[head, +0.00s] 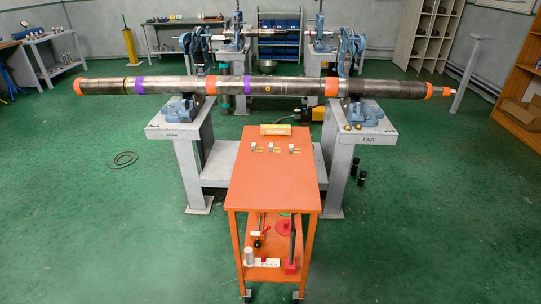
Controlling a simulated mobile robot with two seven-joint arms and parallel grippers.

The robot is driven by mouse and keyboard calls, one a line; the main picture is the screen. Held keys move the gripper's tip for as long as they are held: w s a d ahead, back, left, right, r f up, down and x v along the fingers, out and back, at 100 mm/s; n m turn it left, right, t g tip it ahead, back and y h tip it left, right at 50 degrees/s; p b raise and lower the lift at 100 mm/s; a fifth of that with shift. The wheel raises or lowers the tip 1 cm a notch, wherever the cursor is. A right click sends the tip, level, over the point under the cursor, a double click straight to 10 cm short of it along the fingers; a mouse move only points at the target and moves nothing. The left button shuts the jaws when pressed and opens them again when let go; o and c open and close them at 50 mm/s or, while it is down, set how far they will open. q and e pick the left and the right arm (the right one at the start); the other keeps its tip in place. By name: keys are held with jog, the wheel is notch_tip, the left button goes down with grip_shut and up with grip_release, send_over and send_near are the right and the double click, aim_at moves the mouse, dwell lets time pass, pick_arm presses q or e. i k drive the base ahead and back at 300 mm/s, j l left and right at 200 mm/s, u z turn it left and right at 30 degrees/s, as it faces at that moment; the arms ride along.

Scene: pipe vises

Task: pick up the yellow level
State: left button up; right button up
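A small yellow bar-like piece (276,129) with a pale marking on its front lies at the far end of the orange cart's top (272,190). It is the thing that best fits the yellow level, but it is too small to tell for sure. Neither of my grippers shows in the head view, and nothing is seen touching the yellow piece.
A long pipe (226,85) with orange and purple bands rests across two vise stands (180,128) (367,132) behind the cart. Small pieces (272,149) lie on the cart top; tools (258,238) lie on its lower shelf. Green floor is open on both sides.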

aim_at(269, 130)
jog(key=k, duration=1.25)
jog(key=u, duration=1.85)
jog(key=i+l, duration=0.1)
jog(key=l, duration=0.6)
jog(key=i+l, duration=0.1)
jog(key=l, duration=1.25)
jog(key=i+l, duration=0.15)
jog(key=l, duration=0.5)
